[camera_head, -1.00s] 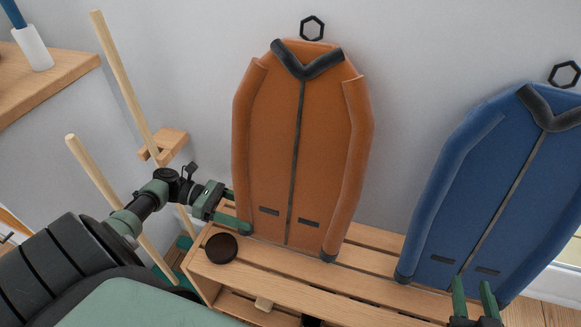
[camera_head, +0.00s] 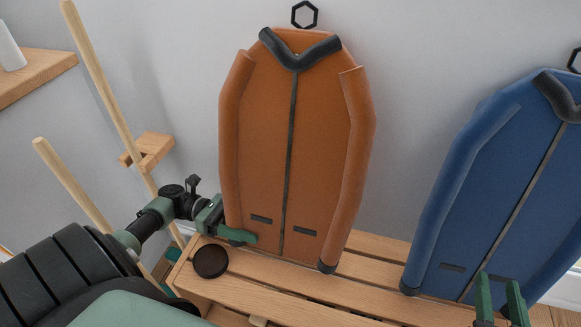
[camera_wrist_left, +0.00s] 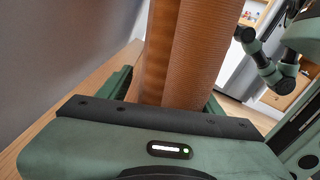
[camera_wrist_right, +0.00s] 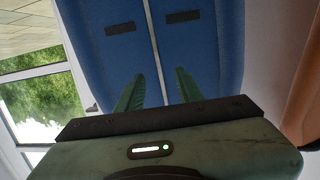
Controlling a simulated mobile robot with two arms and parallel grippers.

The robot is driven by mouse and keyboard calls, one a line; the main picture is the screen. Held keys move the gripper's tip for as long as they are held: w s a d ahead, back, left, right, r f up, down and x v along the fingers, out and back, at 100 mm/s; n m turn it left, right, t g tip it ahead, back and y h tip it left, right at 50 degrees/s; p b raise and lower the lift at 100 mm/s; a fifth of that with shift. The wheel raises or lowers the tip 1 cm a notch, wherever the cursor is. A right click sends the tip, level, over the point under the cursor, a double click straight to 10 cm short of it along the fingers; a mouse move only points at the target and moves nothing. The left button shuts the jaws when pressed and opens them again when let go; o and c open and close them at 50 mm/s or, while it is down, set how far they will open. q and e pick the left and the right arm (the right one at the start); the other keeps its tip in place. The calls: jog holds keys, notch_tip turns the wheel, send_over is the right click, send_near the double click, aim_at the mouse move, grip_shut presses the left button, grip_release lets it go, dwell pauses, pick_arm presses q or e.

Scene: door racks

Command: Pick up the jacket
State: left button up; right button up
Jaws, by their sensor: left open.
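An orange jacket (camera_head: 265,150) with a dark collar hangs upright on the wall, below a black hexagonal hook. A blue jacket (camera_head: 490,190) hangs to its right, partly cut off by the picture edge. My left gripper (camera_head: 232,233) is open at the lower left sleeve of the orange jacket. In the left wrist view the orange jacket (camera_wrist_left: 185,50) stands between its spread fingers. My right gripper (camera_head: 499,290) is open in front of the lower part of the blue jacket. In the right wrist view its fingers are apart, with the blue jacket (camera_wrist_right: 155,45) beyond them.
A slatted wooden bench (camera_head: 290,290) runs below the jackets. A dark round object (camera_head: 210,262) lies on its left end. A wooden rack with upright poles (camera_head: 98,80) stands at the left, near my left arm. A wooden shelf (camera_head: 35,75) is at the upper left.

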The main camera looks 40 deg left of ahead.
pick_arm(q)
jog(key=shift+x, duration=1.4)
grip_shut()
pick_arm(e)
jog(key=shift+w+a+r+t, duration=0.15)
jog(key=shift+r+t, duration=0.25)
jog(key=shift+r, duration=0.3)
pick_arm(q)
jog(key=shift+r, duration=0.1)
